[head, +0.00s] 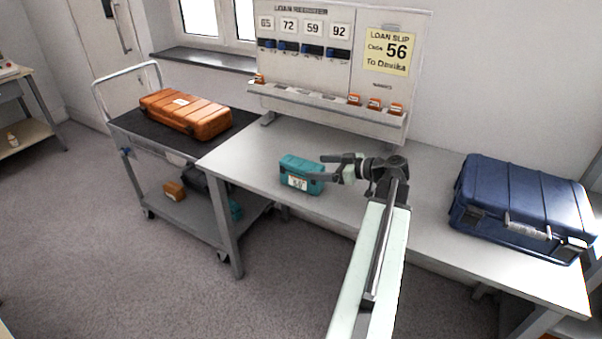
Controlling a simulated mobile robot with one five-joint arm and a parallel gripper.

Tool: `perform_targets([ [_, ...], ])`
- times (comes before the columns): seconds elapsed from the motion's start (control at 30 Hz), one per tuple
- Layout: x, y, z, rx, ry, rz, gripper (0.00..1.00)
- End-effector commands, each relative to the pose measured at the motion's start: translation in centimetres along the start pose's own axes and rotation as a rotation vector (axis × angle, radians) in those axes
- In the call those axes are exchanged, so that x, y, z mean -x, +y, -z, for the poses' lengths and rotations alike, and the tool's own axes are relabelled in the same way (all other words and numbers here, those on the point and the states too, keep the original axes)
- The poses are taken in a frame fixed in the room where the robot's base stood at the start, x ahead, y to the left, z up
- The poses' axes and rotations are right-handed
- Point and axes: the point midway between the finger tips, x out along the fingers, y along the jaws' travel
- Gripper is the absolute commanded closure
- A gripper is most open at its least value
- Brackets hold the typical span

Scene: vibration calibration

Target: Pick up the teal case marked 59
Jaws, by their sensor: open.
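A small teal case (296,168) stands on the grey bench, left of the middle. It has a white label on its front; the number is small and I read it only doubtfully as 59. My gripper (318,167) is open at the right end of the case, with its fingers pointing left. The near finger overlaps the right end of the case in the picture; I cannot tell whether it touches.
A large blue case (515,200) lies on the bench (250,160) at right. A register board (300,55) behind carries number tags and a slip reading Case 56. An orange case (190,112) lies on the trolley (130,122) at left, with smaller cases on its lower shelf.

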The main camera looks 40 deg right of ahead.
Motion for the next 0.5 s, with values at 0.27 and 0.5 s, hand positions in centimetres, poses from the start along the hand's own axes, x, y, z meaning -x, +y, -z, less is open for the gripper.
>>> perform_targets([
  [0.27, -1.5, 0.7, -0.5, -0.004, 0.0, -0.017, 0.17],
  [0.5, -2.7, 0.8, -0.4, -0.007, 0.0, -0.022, 0.17],
])
